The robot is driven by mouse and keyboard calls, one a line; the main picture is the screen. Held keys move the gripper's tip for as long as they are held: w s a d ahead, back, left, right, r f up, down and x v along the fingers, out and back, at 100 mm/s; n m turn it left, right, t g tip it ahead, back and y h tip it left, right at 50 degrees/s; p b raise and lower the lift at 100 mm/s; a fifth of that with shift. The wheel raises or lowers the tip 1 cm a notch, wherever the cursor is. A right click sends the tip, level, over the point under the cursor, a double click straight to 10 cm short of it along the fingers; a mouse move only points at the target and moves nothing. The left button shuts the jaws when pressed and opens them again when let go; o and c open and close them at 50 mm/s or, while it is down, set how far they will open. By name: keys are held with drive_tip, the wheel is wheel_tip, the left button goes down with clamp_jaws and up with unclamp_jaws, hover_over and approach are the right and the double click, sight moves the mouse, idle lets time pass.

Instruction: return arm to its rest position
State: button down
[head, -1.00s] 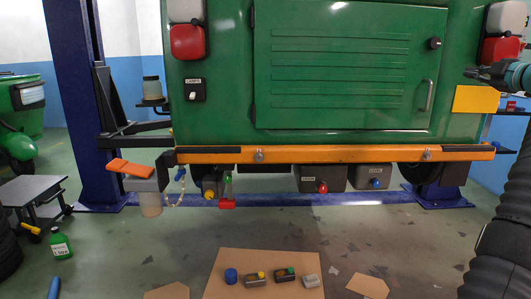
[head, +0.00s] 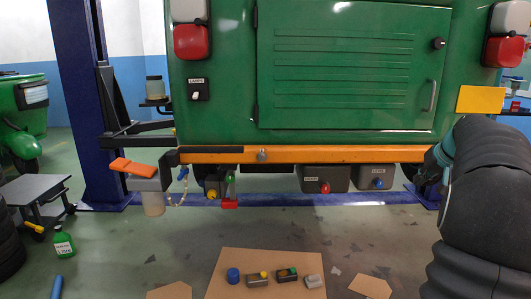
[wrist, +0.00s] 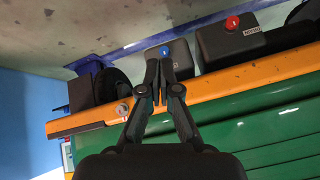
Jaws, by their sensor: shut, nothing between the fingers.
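My gripper (wrist: 157,95) shows in the wrist view with its two fingers together and nothing between them. Its tips appear in front of the orange bumper bar and a grey box with a blue cap. In the head view my arm fills the right edge, and the gripper itself is mostly hidden behind the arm near the right end of the orange bumper (head: 330,155). The green rickshaw (head: 350,70) stands raised behind the bumper.
Two grey boxes hang under the bumper, one with a red cap (head: 325,187) and one with a blue cap (head: 379,183). A blue lift post (head: 78,90) stands left. Cardboard (head: 232,283) with several small parts lies on the floor. A cart (head: 38,190) stands at left.

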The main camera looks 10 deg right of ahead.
drive_tip(key=s+a+f+n, duration=0.2)
drive_tip(key=s+a, duration=0.7)
drive_tip(key=a, duration=0.5)
drive_tip(key=s+a+f+n+g, duration=0.1)
drive_tip(key=s+a+f, duration=0.4)
drive_tip(key=a, duration=0.9)
drive_tip(key=s+a+f+n+g+y, duration=0.1)
drive_tip(key=s+a+f+n, duration=0.1)
drive_tip(key=s+a, duration=1)
drive_tip(key=shift+s+a+f+n, duration=0.4)
drive_tip(key=shift+a+f, duration=0.25)
drive_tip(key=shift+a, duration=0.75)
